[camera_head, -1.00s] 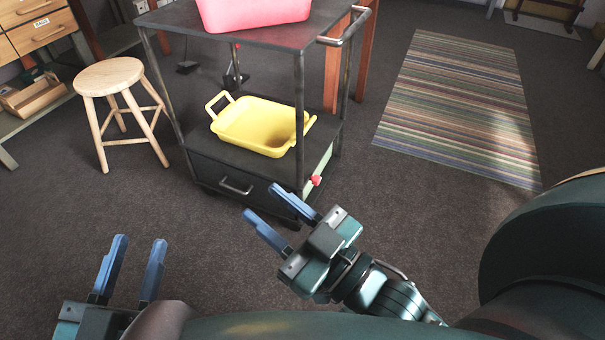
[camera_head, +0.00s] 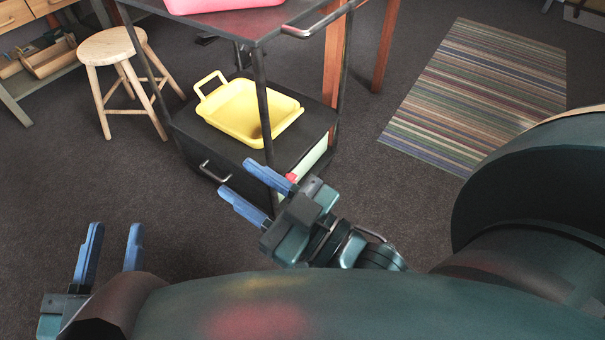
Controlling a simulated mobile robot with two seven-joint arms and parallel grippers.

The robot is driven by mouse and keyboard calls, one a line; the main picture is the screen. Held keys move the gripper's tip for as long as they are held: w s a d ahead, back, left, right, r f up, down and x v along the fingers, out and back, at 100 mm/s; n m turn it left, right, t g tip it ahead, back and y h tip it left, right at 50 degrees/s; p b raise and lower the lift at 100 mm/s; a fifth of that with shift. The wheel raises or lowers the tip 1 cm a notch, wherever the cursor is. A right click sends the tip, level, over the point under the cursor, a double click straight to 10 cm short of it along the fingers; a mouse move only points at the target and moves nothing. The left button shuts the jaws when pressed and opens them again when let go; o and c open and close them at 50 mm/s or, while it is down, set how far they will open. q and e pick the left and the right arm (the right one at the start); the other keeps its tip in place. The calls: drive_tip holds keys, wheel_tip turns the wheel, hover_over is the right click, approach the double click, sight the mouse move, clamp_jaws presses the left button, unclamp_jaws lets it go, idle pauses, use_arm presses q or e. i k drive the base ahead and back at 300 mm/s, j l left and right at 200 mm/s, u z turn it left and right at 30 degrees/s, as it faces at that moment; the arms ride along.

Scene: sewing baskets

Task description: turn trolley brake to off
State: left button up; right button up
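The black trolley (camera_head: 222,152) stands ahead of me with a top shelf, a lower shelf and a drawer. A small red knob (camera_head: 291,178), which looks like the brake control, sits low on its right side on a pale green panel. Its setting cannot be read, and my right gripper partly hides it. My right gripper (camera_head: 255,190) is open and empty, with blue fingers in front of the trolley's lower right corner, close to the knob in the picture. I cannot tell whether it touches. My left gripper (camera_head: 110,248) is open and empty above the floor at lower left.
A yellow basket (camera_head: 243,108) sits on the lower shelf and a pink basket (camera_head: 215,5) on top. A metal handle (camera_head: 318,22) juts from the top right. A wooden stool (camera_head: 112,48) stands left. A striped rug (camera_head: 480,95) lies right on open floor.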

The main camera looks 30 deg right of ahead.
sight(291, 176)
drive_tip(key=l, duration=0.45)
drive_tip(key=k+l+u, duration=0.15)
drive_tip(key=l, duration=0.7)
drive_tip(key=k+l+u, duration=0.15)
drive_tip(key=l, duration=0.75)
drive_tip(key=k+l, duration=0.1)
drive_tip(key=l, duration=1.05)
drive_tip(key=k+l+u, duration=0.1)
drive_tip(key=l, duration=0.5)
drive_tip(key=i+j, duration=0.2)
drive_tip(key=i, duration=0.15)
drive_tip(key=i+j, duration=0.2)
drive_tip(key=i, duration=0.2)
